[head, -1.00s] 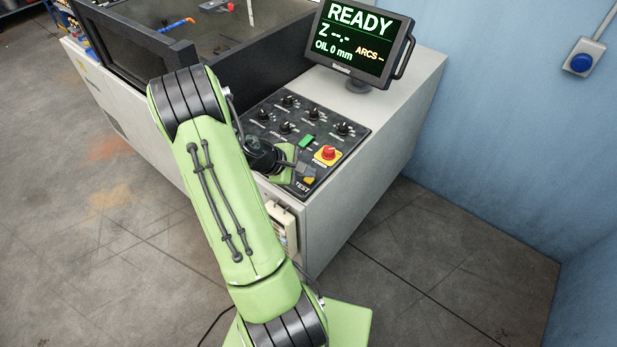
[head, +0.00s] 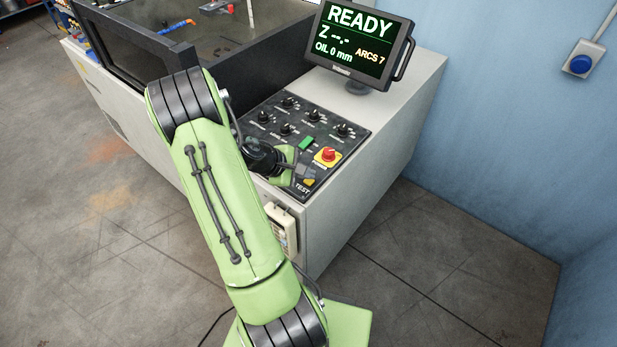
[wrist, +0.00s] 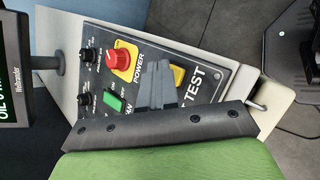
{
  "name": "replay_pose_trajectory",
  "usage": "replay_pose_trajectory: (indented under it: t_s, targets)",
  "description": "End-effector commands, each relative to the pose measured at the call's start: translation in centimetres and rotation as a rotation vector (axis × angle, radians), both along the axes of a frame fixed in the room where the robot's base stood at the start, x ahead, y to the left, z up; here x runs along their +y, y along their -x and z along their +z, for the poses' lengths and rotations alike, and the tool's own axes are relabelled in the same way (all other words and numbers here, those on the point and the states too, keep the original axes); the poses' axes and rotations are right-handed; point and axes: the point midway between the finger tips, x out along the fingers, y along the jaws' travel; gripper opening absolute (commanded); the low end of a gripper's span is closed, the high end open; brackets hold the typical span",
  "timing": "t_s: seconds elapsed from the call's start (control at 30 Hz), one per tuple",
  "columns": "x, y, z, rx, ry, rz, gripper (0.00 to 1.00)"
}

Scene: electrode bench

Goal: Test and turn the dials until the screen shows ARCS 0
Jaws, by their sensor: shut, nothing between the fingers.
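The screen (head: 358,38) on the machine reads READY, Z --.-, OIL 0 mm and ARCS 7. The black control panel (head: 325,124) carries several black dials, among them one at the right (head: 343,130) and one at the top left (head: 288,102). A yellow TEST button (head: 309,182) sits at the panel's near end; it also shows in the wrist view (wrist: 178,75). My gripper (head: 306,174) is shut and empty, low over the panel beside the TEST button. Whether the fingertips touch the button is unclear. The dial settings are too small to read.
A red power knob on a yellow base (head: 326,155) and a green switch (head: 306,143) are close to my gripper. The open dark tank (head: 150,60) is at the left. A blue wall (head: 500,130) stands at the right, with clear floor before it.

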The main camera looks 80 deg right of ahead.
Motion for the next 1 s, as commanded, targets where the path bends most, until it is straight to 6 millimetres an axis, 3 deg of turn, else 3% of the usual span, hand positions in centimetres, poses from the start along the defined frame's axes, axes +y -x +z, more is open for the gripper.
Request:
replay_pose_trajectory:
  t_s: [0.1, 0.47, 1.0]
  targets:
    - [0.0, 0.0, 1.2, 0.0, 0.0, 0.0, 0.0]
    - [0.0, 0.0, 1.6, 0.001, 0.001, -0.001, 0.0]
    - [0.0, 0.0, 7.4, 0.0, 0.001, 0.0, 0.0]
